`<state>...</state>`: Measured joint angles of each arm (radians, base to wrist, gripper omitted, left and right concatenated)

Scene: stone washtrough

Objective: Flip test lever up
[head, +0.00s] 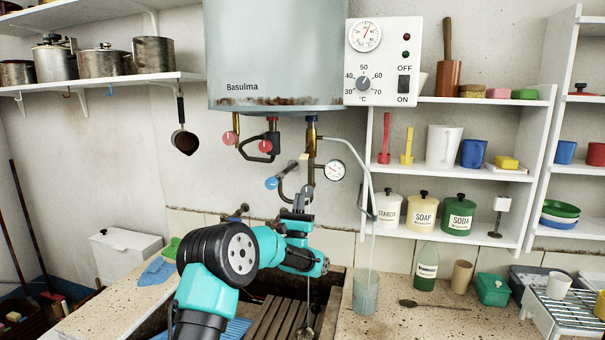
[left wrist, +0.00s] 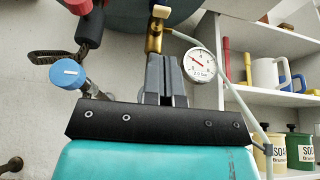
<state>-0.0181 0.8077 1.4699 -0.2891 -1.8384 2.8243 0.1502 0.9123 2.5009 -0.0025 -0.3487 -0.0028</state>
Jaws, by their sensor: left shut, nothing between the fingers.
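The test lever seems to be the small cream-tipped piece (head: 304,157) on the brass fitting (head: 311,134) under the boiler. In the left wrist view its cream end (left wrist: 160,11) shows at the top, against the brass valve (left wrist: 154,38). I cannot tell its exact tilt. My left gripper (head: 303,188) is shut and empty, just below the valve. In the left wrist view its closed fingertips (left wrist: 164,58) point up, beneath the brass valve and below the lever; whether they touch it I cannot tell. My right gripper is not in view.
A round pressure gauge (head: 335,170) sits right of the valve, with a pale hose running down to a glass (head: 366,291). A blue knob (head: 271,183) is close on the left, and red-handled taps (head: 265,146) are above. The boiler (head: 275,55) hangs overhead.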

